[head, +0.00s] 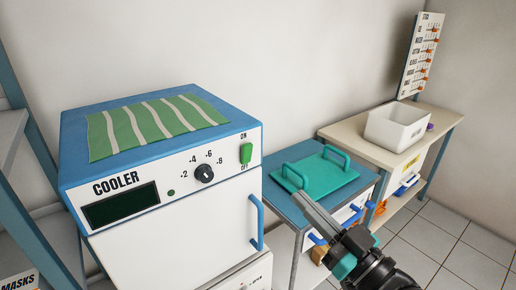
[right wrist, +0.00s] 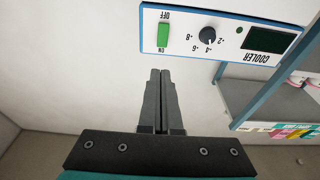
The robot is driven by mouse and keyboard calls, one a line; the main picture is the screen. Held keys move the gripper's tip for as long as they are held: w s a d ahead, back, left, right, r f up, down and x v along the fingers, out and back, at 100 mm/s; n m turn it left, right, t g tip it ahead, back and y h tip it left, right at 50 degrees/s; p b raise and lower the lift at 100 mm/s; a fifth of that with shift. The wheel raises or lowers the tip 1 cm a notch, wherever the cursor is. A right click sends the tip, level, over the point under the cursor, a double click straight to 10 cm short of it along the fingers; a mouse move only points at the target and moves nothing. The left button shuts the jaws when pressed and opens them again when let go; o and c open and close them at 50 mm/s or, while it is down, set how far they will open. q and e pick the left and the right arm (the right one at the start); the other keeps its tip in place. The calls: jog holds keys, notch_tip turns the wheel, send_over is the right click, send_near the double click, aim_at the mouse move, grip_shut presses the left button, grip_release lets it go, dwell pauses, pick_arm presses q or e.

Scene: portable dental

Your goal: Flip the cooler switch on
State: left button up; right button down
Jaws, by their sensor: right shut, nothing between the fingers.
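The cooler (head: 150,225) is a white and blue box with a dial and a dark display. Its green switch (head: 246,153) sits at the right end of the front panel, between the ON label above and the OFF label below. I cannot tell which way it is tipped. In the right wrist view the panel appears upside down, with the green switch (right wrist: 163,35) just beyond my fingertips. My right gripper (head: 300,197) is shut and empty, to the right of and lower than the switch, apart from it. My left gripper is out of view.
A green striped cloth (head: 155,122) lies on the cooler. A teal tray with handles (head: 318,172) sits on the blue-topped side table behind my right gripper. A white bin (head: 395,128) stands on the table farther right. A blue-framed shelf (head: 30,150) borders the left.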

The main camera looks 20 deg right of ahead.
jog(key=shift+r, duration=0.1)
dwell(0.3)
send_near(250, 146)
jog(key=x, duration=0.7)
dwell(0.5)
